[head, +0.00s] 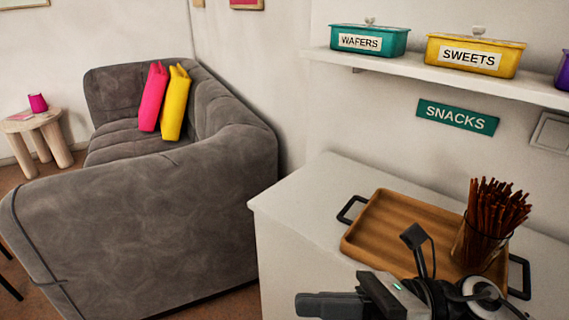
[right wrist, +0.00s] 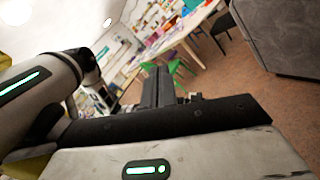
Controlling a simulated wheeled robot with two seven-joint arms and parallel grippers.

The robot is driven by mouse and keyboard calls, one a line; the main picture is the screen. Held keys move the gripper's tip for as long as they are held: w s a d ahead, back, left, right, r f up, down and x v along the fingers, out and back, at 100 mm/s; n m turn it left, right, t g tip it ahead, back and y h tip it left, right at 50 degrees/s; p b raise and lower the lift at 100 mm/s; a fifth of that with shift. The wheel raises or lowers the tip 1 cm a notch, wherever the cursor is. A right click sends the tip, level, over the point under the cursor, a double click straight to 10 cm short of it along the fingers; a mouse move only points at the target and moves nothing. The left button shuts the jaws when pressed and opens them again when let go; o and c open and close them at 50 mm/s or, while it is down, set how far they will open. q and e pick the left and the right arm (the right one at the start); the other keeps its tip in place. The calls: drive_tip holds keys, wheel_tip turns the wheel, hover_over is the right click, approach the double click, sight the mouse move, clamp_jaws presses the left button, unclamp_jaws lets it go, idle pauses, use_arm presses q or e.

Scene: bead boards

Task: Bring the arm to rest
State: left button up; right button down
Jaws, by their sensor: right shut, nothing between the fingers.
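My right gripper (head: 312,304) is at the bottom of the head view, in front of the white cabinet (head: 290,215). Its fingers point left and are shut together with nothing between them. In the right wrist view its closed fingers (right wrist: 157,88) point away toward the room, with no object at their tips. A part of my own arm shows at the left of that view. My left gripper is in neither view.
On the cabinet, a wooden tray (head: 375,232) with dark handles holds a glass of pretzel sticks (head: 485,225), close behind my right arm. A grey sofa (head: 150,230) stands left. A wall shelf (head: 420,76) carries tins. The wrist view shows a cluttered table (right wrist: 196,22).

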drive_tip(key=w+d+f+m+t+h, duration=0.45)
drive_tip(key=m+t, duration=0.35)
drive_tip(key=m, duration=0.8)
drive_tip(key=w+d+f+m+t+h, duration=0.35)
drive_tip(key=f+m+t+h, duration=0.35)
drive_tip(key=m, duration=0.8)
drive_tip(key=s+d+f+m+g+h, duration=0.1)
drive_tip(key=s+f+m+g+h, duration=0.1)
drive_tip(key=s+f+m, duration=0.3)
drive_tip(key=s+d+f+m+g+h, duration=0.1)
drive_tip(key=s+f+m+g+h, duration=0.1)
drive_tip(key=s+f+m, duration=0.3)
wheel_tip(320, 180, down, 8)
drive_tip(key=m+g, duration=0.1)
drive_tip(key=m, duration=0.2)
drive_tip(key=shift+m+h, duration=0.3)
drive_tip(key=shift+h, duration=0.05)
drive_tip(key=shift+w+r, duration=0.1)
drive_tip(key=shift+r, duration=0.1)
drive_tip(key=c, duration=1.9)
unclamp_jaws()
